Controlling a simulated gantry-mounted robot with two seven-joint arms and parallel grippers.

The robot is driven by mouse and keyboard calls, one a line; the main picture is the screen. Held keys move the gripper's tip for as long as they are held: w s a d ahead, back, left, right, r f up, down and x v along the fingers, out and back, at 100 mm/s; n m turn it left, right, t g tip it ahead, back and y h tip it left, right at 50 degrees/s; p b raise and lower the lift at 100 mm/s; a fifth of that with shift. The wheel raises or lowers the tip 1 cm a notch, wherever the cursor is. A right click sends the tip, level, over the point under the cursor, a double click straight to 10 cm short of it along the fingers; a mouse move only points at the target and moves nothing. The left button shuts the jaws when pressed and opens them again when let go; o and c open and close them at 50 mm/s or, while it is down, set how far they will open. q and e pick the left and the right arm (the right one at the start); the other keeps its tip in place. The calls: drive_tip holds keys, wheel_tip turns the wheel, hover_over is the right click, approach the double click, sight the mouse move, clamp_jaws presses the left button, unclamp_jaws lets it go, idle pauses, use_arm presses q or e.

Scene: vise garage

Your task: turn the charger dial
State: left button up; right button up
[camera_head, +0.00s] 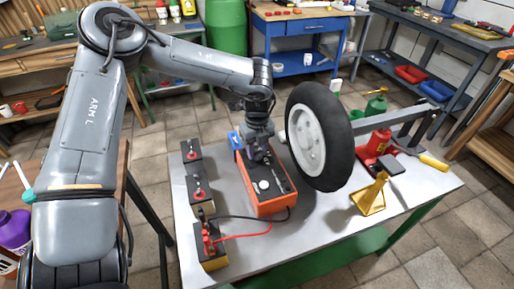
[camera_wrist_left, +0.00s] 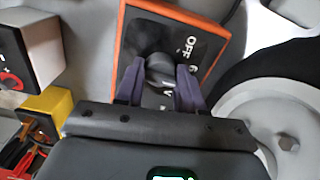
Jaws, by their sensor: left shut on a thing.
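The battery charger is an orange box with a dark top panel (camera_head: 268,186) on the light table, left of the wheel. Its panel also shows in the left wrist view (camera_wrist_left: 197,30), with white "OFF" lettering. My left gripper (camera_head: 259,152) comes down on the charger's far part. In the left wrist view its two dark purple fingers (camera_wrist_left: 160,85) are shut on the grey dial (camera_wrist_left: 160,70) from both sides. The dial's pointer direction is mostly hidden by the fingers. My right gripper is not in view.
A wheel with a black tyre (camera_head: 341,135) stands upright close to the charger's right side. Several dark batteries (camera_head: 200,198) line the left table edge, with red and black cables (camera_head: 245,234) at the front.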

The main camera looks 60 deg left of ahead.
sight(257, 150)
use_arm(q)
drive_tip(key=m, duration=0.5)
drive_tip(key=shift+m+p, duration=0.3)
drive_tip(key=shift+p, duration=0.05)
drive_tip(key=m, duration=0.6)
drive_tip(key=shift+p, duration=0.3)
drive_tip(key=o, duration=1)
wheel_tip(257, 150, up, 9)
drive_tip(key=shift+r+p, duration=0.1)
drive_tip(key=shift+p, duration=0.55)
drive_tip(key=shift+r, duration=0.8)
